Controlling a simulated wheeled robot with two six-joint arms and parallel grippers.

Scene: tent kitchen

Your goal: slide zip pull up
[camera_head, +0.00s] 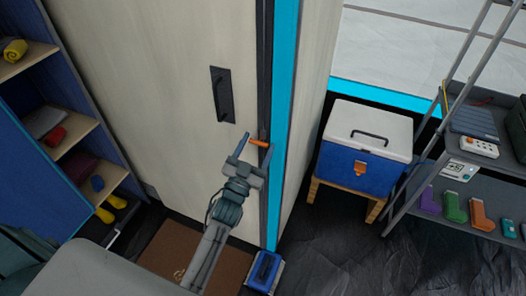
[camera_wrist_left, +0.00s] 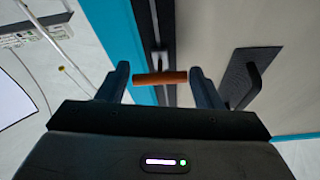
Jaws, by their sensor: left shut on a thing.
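The orange zip pull (camera_head: 258,143) lies crosswise on the dark zip track (camera_head: 264,80) that runs up the edge of the cream tent door panel (camera_head: 160,90). My left gripper (camera_head: 256,146) is at the pull, with its fingers on either side of it, shut on it. In the left wrist view the pull (camera_wrist_left: 160,77) spans the space between the fingertips (camera_wrist_left: 160,72), below a metal slider on the track. My right gripper is not in view.
A black handle (camera_head: 222,94) is on the panel, left of the track. A blue strip (camera_head: 284,90) runs along the right. A cooler (camera_head: 365,145) on a wooden stand and a grey shelf rack (camera_head: 470,190) stand to the right; shelves (camera_head: 75,140) stand at left. A blue box (camera_head: 264,271) lies below.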

